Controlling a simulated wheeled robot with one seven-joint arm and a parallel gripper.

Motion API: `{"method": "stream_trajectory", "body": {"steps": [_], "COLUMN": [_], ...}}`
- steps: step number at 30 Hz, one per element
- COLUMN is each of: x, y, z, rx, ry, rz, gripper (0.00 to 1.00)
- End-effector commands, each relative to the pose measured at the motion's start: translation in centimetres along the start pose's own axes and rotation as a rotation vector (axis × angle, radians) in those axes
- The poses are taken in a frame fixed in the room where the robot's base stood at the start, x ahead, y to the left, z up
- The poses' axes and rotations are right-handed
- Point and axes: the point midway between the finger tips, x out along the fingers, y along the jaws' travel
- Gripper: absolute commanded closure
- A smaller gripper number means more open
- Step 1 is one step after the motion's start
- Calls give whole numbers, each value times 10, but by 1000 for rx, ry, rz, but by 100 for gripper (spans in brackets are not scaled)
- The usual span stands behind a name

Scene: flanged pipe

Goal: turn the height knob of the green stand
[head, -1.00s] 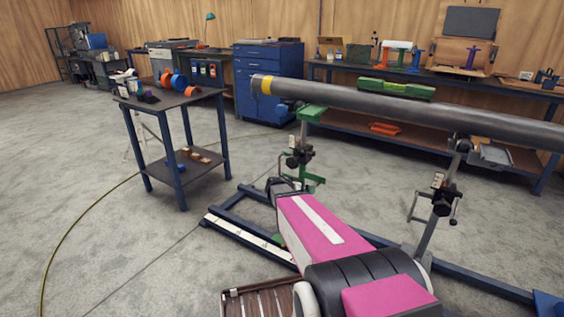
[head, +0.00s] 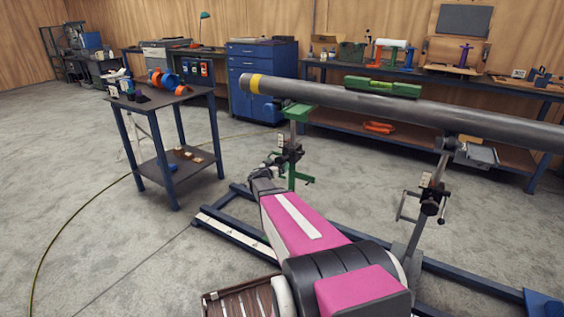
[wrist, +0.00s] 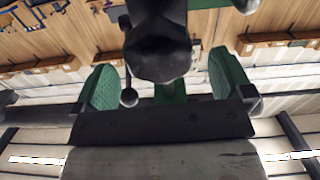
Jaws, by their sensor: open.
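The green stand (head: 299,113) holds up the left end of the grey pipe (head: 330,98). Its dark height knob (head: 290,155) sits on the post below the green head, partly hidden by my gripper in the head view. In the wrist view the black knob (wrist: 158,52) is large and close, in front of the gap between my green fingertips. My gripper (wrist: 164,82) is open, one finger on each side of the knob's line. I cannot tell whether a finger touches it. A thin lever with a ball end (wrist: 129,97) hangs near the left finger.
A second stand with a dark knob (head: 430,200) carries the pipe on the right. A green level (head: 382,87) lies on the pipe. A blue-legged side table (head: 165,98) stands left. Blue floor rails (head: 240,238) run under the stands. Open floor lies to the left.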

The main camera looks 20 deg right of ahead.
Motion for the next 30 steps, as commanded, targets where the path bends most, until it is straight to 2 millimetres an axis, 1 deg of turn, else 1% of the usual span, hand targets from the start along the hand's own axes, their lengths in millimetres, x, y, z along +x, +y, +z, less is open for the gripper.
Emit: {"method": "stream_trajectory", "body": {"steps": [1, 3, 9, 13, 21, 22, 23, 24, 26, 30], "x": [12, 22, 43, 48, 48, 48, 48, 48, 48, 48], "y": [-1, -1, 0, 0, 0, 0, 0, 0, 0, 0], "z": [1, 1, 1, 1, 0, 0, 0, 0, 0, 0], "rx": [0, 0, -1, -1, -1, -1, -1, -1, -1, -1], "ry": [0, 0, -1, -1, -1, -1, -1, -1, -1, -1], "rz": [1, 1, 1, 0, 0, 0, 0, 0, 0, 0], "gripper": [2, 2, 2, 2, 2, 8, 18, 31, 51, 51]}}
